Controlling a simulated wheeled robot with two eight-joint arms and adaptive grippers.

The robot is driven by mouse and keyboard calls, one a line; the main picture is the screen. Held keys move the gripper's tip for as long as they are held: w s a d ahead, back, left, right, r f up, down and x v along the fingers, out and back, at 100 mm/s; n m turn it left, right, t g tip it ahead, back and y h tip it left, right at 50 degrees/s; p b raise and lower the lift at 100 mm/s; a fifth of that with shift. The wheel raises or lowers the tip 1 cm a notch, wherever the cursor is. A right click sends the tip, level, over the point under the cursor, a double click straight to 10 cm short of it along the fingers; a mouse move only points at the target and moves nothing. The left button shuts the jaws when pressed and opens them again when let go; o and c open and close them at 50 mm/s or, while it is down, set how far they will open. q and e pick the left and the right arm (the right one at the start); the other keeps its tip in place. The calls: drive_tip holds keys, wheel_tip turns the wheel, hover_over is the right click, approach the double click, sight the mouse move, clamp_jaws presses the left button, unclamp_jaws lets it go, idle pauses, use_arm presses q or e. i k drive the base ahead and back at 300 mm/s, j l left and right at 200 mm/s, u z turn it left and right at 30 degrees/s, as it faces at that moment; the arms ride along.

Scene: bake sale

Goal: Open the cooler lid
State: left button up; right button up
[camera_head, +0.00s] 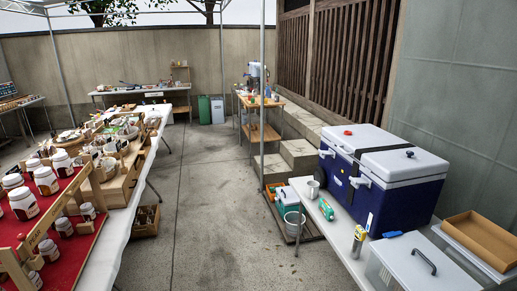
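A large cooler (368,201) with a dark blue body stands on the white table at the right. Its white lid (405,166) is shut and lies flat on top. The top is split into two sections by a seam, with white latches (360,182) on the front edge. A red piece sits on the back-left section and a dark knob on the right one. Neither of my grippers is in view, so their state does not show.
The white table (331,235) also holds a mug (313,189), a green packet (326,209), a yellow-labelled can (358,240) and a grey lidded box (414,266) near the cooler. A goods table (127,222) runs along the left. The concrete aisle (205,215) between is clear.

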sight(382, 153)
drive_tip(key=i, duration=0.5)
drive_tip(key=i+j+z, duration=0.1)
drive_tip(key=i, duration=0.45)
drive_tip(key=i+j+z, duration=0.1)
drive_tip(key=i, duration=0.4)
